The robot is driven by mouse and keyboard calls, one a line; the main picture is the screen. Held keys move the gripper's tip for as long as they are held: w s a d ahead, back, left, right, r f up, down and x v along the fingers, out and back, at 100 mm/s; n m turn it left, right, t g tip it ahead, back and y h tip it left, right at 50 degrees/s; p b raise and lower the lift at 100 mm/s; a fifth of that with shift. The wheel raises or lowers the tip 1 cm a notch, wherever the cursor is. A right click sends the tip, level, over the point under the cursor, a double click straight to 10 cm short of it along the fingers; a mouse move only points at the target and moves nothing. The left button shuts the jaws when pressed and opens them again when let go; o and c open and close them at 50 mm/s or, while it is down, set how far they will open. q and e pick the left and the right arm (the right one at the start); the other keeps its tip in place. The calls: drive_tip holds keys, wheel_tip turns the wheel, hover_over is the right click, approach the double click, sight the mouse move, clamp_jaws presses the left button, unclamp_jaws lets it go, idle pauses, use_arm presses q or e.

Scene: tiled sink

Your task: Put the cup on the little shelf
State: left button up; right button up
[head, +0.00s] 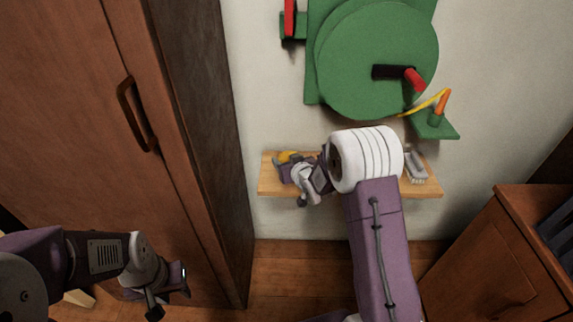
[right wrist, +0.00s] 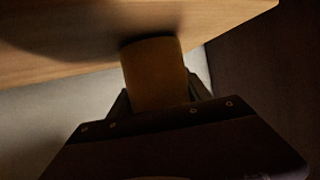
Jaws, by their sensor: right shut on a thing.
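The cup is yellow-orange (head: 288,157) in the head view, at the left end of the little wooden shelf (head: 430,188). My right gripper (head: 284,169) is shut on it and partly hides it. In the right wrist view the cup (right wrist: 155,75) looks dark brown between my jaws, its far end overlapping the shelf board (right wrist: 60,40). I cannot tell whether the cup touches the shelf. My left gripper (head: 178,280) hangs low at the left, away from the shelf; its fingers are too small to read.
A grey brush-like thing (head: 415,168) lies at the shelf's right end. A green round wall piece (head: 375,60) with pegs hangs above. A tall brown cabinet (head: 190,130) stands left of the shelf, a lower wooden cabinet (head: 490,260) at the right.

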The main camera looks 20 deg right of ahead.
drive_tip(key=shift+f, duration=0.15)
drive_tip(key=o, duration=1.3)
drive_tip(key=shift+f, duration=0.1)
drive_tip(key=shift+o, duration=0.2)
drive_tip(key=shift+r+p, duration=0.25)
drive_tip(key=shift+p, duration=0.05)
drive_tip(key=p+v, duration=0.2)
drive_tip(key=v, duration=1)
drive_tip(key=s+f+g, duration=0.2)
drive_tip(key=s+g, duration=0.2)
drive_tip(key=s, duration=0.3)
drive_tip(key=s+f+m+g, duration=0.1)
drive_tip(key=s+f+g, duration=0.2)
drive_tip(key=s, duration=0.4)
drive_tip(key=s+f+g+h, duration=0.1)
drive_tip(key=s+f+g, duration=0.1)
drive_tip(key=s+g, duration=0.3)
drive_tip(key=s+a, duration=0.1)
drive_tip(key=s, duration=0.2)
drive_tip(key=shift+f, duration=0.35)
